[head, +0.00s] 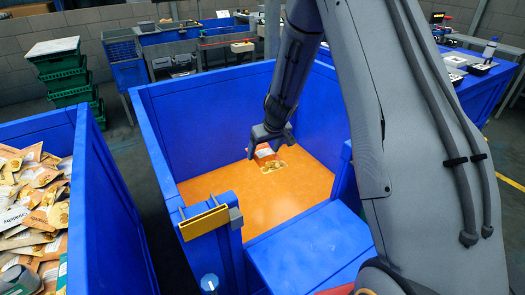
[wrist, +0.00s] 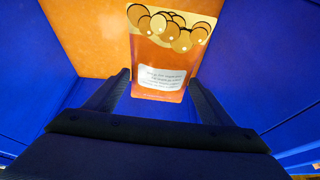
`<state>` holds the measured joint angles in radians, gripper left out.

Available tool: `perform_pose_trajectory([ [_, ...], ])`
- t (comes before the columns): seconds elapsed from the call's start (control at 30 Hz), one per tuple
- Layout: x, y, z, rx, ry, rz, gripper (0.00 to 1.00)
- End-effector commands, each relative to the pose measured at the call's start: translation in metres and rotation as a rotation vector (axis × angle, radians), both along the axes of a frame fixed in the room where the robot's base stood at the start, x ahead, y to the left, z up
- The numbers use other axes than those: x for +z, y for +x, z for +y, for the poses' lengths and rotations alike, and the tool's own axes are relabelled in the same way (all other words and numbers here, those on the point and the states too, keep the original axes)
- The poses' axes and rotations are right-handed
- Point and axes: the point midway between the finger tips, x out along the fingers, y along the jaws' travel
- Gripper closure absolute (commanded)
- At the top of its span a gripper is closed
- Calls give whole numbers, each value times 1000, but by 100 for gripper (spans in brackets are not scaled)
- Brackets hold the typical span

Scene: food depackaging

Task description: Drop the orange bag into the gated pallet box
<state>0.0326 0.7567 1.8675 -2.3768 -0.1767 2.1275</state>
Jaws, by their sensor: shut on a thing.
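The orange bag (wrist: 162,50) hangs from my gripper (wrist: 160,82) in the wrist view, its pale label and cookie picture facing the camera. In the head view the orange bag (head: 269,159) hangs below my gripper (head: 270,140), inside the walls of the blue gated pallet box (head: 185,105). My gripper is shut on the bag's near end. The box has an orange floor (head: 235,195), bare where it shows. The bag appears above this floor; the exact gap cannot be told.
A yellow-topped gate post (head: 204,221) stands at the near side of the pallet box. Green crates (head: 68,80) and a blue workbench (head: 480,85) stand beyond.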

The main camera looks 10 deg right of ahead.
Motion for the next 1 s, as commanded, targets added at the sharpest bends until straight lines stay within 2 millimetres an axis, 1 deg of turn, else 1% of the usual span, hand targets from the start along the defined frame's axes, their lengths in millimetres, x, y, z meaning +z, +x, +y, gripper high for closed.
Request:
perform_pose_trajectory([
  [0.03,-12,14,-2,22,-2,2,49],
  [0.1,-22,28,-2,51,-7,4,49],
  [0.2,-33,42,-4,82,-12,7,49],
  [0.3,-38,49,-4,97,-15,8,49],
  [0.47,-45,51,-5,104,-17,8,49],
  [0.8,-72,51,-5,102,-16,9,49],
  [1.0,-83,51,-5,103,-17,9,49],
])
